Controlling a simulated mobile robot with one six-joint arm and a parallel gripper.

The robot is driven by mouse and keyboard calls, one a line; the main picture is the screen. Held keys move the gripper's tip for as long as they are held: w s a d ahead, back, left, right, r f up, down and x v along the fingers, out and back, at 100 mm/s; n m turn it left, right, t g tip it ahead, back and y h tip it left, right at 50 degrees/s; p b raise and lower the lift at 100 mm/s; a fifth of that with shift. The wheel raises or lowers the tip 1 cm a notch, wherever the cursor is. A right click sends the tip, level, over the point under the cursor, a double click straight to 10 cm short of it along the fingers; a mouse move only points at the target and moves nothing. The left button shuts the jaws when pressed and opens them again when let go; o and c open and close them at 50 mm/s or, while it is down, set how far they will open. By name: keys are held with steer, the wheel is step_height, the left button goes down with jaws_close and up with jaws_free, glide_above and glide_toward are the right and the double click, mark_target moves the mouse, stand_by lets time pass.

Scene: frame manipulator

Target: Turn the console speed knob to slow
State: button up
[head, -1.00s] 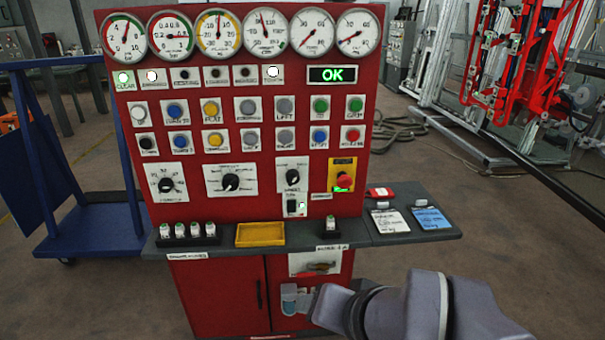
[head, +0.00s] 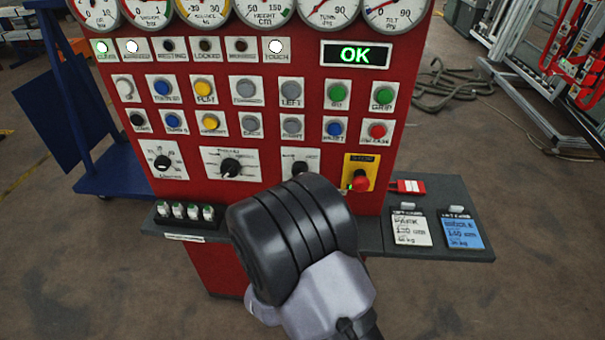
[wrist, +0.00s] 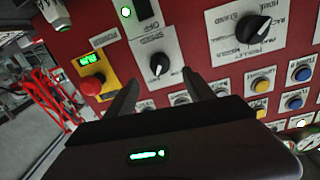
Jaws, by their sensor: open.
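The speed knob (wrist: 158,65) is a small black knob with a white mark on a pale plate labelled SPEED in the wrist view. Its plate also shows in the head view (head: 309,158), with the knob partly hidden behind my arm. My gripper (wrist: 162,79) is open and empty. Its two dark fingers point at the panel, one to each side of the speed knob's plate. The knob lies between and just beyond the fingertips, and no contact shows. In the head view the fingers are hidden behind my wrist.
A red emergency button (head: 361,181) on a yellow plate sits right beside the speed knob. A larger black knob (head: 230,167) is to its left. Rows of buttons lie above, and a grey shelf (head: 400,250) juts out below with cards on it.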

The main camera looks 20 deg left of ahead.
mark_target(300, 172)
steer(key=w, duration=0.3)
steer(key=w+a, duration=0.1)
steer(key=w, duration=0.5)
steer(key=shift+w+a+b, duration=0.25)
steer(key=shift+a+b, duration=0.1)
steer(key=shift+a, duration=0.05)
jaws_close()
